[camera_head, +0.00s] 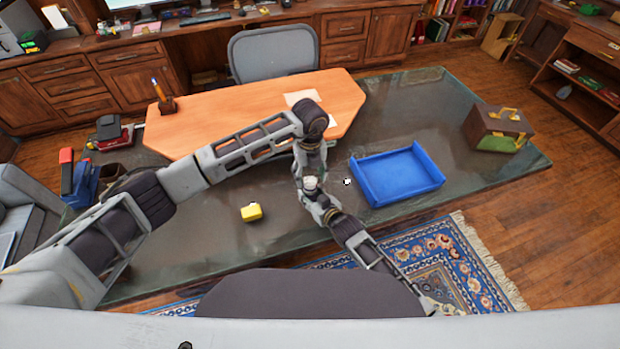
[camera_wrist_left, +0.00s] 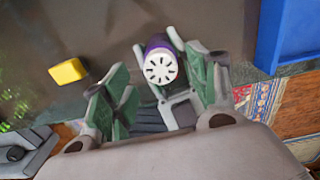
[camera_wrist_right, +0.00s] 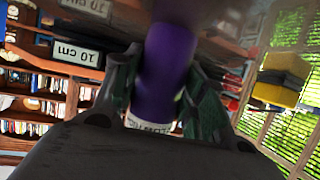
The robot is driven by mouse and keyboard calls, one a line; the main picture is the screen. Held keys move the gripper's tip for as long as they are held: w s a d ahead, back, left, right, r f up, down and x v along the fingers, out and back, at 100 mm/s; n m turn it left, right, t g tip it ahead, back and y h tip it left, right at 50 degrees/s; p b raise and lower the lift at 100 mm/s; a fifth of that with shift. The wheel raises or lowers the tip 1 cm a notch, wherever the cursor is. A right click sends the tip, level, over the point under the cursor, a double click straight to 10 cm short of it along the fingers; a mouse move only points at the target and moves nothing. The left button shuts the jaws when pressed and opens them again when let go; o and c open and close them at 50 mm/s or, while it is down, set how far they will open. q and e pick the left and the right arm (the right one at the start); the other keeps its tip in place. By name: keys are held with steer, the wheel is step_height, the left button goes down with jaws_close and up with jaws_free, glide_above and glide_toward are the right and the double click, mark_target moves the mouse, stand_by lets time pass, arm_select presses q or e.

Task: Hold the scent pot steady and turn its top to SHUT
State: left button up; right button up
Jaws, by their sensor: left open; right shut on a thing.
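The scent pot has a purple body and a white top with dark radial slots. Its white top (camera_head: 310,182) shows small in the head view, near the table's front edge. In the left wrist view, the slotted top (camera_wrist_left: 160,68) faces the camera. My left gripper (camera_wrist_left: 158,85) is open, with a finger on each side of the pot and gaps between. My right gripper (camera_wrist_right: 160,92) is shut on the pot's purple body (camera_wrist_right: 165,70). A white lettered band (camera_wrist_right: 150,125) is partly hidden by the gripper. I cannot read a SHUT mark.
A blue tray (camera_head: 400,178) lies right of the pot. A yellow block (camera_head: 251,212) lies to its left, and a small black-and-white thing (camera_head: 347,181) close to its right. A brown-green box (camera_head: 497,130) stands at the far right. The glossy dark table (camera_head: 220,245) has free room around the block.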

mark_target(310, 182)
arm_select(q)
steer(key=shift+f, duration=1.2)
steer(key=shift+c, duration=0.4)
steer(key=c, duration=1)
